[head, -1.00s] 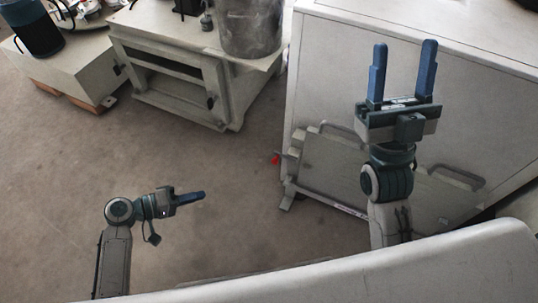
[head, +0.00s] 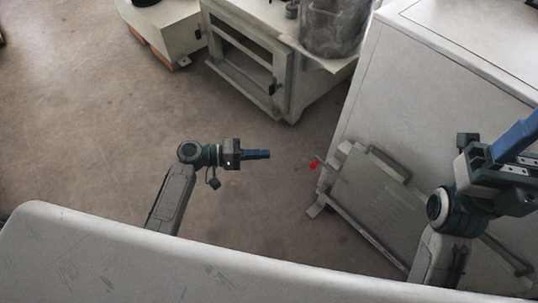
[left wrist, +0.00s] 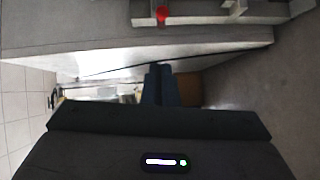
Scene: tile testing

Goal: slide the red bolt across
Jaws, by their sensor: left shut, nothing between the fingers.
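The red bolt (head: 314,165) shows as a small red piece at the left end of a grey panel (head: 372,195) on the side of a large pale cabinet. It also shows at the top of the left wrist view (left wrist: 162,14). My left gripper (head: 269,154) is shut and empty, pointing right, a short gap left of the red bolt in the head view. Its dark blue fingers (left wrist: 160,72) lie together in the left wrist view. My right gripper (head: 528,135) is at the right edge of the head view, partly cut off, with one blue finger showing.
The pale cabinet (head: 440,60) stands at the right. A handle (head: 390,163) rises from the panel. A grey workbench (head: 290,70) with a dark bucket (head: 336,28) stands at the back. Open floor (head: 90,120) lies at the left.

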